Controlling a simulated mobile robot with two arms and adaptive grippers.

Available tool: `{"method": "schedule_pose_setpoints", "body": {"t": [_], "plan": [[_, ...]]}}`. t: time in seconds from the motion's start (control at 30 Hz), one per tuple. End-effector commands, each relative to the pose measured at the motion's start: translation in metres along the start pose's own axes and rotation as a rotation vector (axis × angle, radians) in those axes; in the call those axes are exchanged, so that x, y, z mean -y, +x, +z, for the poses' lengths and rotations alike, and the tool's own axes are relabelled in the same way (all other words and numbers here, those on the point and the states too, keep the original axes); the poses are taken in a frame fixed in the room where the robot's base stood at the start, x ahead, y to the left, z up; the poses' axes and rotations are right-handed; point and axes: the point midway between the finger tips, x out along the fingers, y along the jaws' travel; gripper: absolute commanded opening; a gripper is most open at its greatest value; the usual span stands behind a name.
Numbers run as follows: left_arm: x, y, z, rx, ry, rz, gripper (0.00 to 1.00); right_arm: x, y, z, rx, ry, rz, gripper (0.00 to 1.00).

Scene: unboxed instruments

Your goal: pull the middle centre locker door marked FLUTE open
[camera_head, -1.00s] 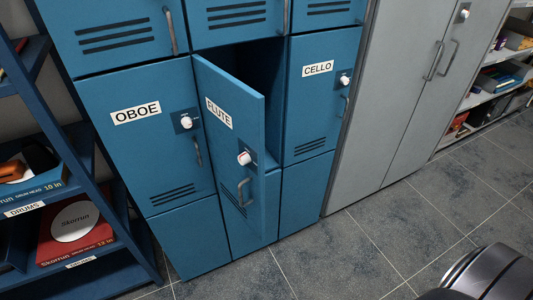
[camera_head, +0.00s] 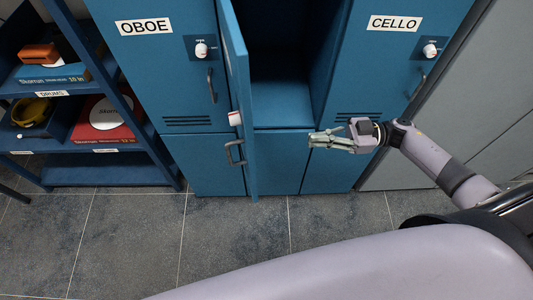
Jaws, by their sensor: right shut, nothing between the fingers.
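The blue FLUTE door (camera_head: 239,85) stands wide open on its left side and shows nearly edge-on, so its label is hidden. Its white knob (camera_head: 234,118) and grey handle (camera_head: 234,152) face left. The compartment behind it (camera_head: 281,95) is open, and the visible part looks empty. My right gripper (camera_head: 314,139) is shut and empty. It points left, to the right of the door and apart from it, in front of the lockers near the compartment's lower right corner. My left gripper is out of view.
The OBOE door (camera_head: 165,75) on the left and the CELLO door (camera_head: 388,70) on the right are shut. A blue shelf unit (camera_head: 120,173) with drum boxes stands at far left. Grey cabinets (camera_head: 480,110) stand at right. The tiled floor (camera_head: 200,240) in front is clear.

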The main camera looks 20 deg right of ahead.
Motion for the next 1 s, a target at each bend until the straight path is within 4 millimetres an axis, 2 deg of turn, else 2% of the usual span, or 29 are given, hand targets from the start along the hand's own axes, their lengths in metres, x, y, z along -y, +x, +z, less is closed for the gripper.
{"method": "schedule_pose_setpoints", "body": {"t": [0.1, 0.27, 0.37, 0.7, 0.83, 1.0], "plan": [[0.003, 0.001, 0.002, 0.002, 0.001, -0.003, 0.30, 0.018, -0.002, -0.014, 0.024, 0.016, -0.122, 0.00], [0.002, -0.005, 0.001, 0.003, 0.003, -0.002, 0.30, 0.026, 0.007, -0.020, 0.029, 0.026, -0.161, 0.00], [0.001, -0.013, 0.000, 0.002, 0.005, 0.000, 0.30, 0.028, 0.023, -0.022, 0.025, 0.024, -0.159, 0.00], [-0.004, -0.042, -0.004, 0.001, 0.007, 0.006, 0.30, 0.038, 0.095, -0.021, 0.023, 0.025, -0.154, 0.00], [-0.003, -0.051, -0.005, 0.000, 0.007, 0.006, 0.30, 0.042, 0.115, -0.019, 0.024, 0.024, -0.154, 0.00], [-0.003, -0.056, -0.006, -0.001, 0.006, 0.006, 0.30, 0.044, 0.131, -0.016, 0.027, 0.024, -0.153, 0.00]]}}
